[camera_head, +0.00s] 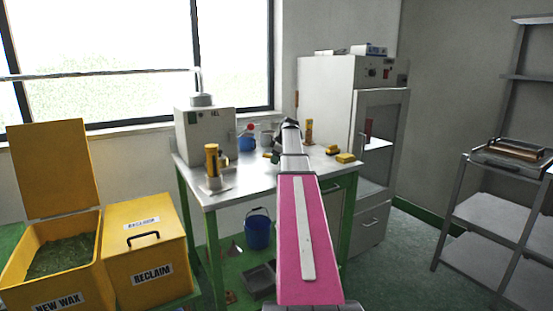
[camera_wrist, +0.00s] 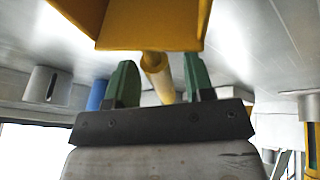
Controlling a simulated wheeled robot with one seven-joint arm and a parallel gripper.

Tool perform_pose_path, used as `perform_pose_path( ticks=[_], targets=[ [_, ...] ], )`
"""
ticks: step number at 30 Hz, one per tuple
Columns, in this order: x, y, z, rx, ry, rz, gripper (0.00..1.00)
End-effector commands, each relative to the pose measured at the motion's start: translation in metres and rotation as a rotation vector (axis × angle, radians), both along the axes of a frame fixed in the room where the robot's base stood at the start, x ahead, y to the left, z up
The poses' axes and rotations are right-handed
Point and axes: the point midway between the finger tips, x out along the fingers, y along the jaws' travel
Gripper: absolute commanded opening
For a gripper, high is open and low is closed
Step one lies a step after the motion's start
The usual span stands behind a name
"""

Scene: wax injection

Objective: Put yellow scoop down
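The yellow scoop (camera_wrist: 150,22) shows large at the top of the wrist view, its handle (camera_wrist: 156,72) running down between the two green fingers of my gripper (camera_wrist: 160,75). The fingers stand apart, with a gap showing on each side of the handle. The scoop is against the grey metal surface of the worktable (camera_wrist: 255,50), seen upside down; whether it rests fully on it I cannot tell. In the head view my pink arm reaches over the table (camera_head: 225,190) and hides most of the gripper and the scoop.
Small yellow blocks (camera_head: 345,158) lie on the table right of my arm. A yellow cylinder (camera_head: 212,160), a grey machine (camera_head: 205,135) and a blue cup (camera_head: 246,144) stand to the left. A cabinet (camera_head: 325,95) stands behind at the right.

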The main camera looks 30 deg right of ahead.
Motion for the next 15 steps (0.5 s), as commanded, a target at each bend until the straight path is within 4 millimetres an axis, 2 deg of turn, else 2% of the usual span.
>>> perform_pose_path(
  ticks=[7, 15],
  targets=[
    [-0.005, -0.002, 0.014, 0.0, 0.0, 0.0, 0.48],
    [-0.026, -0.011, 0.061, -0.001, -0.001, -0.001, 0.48]
  ],
)
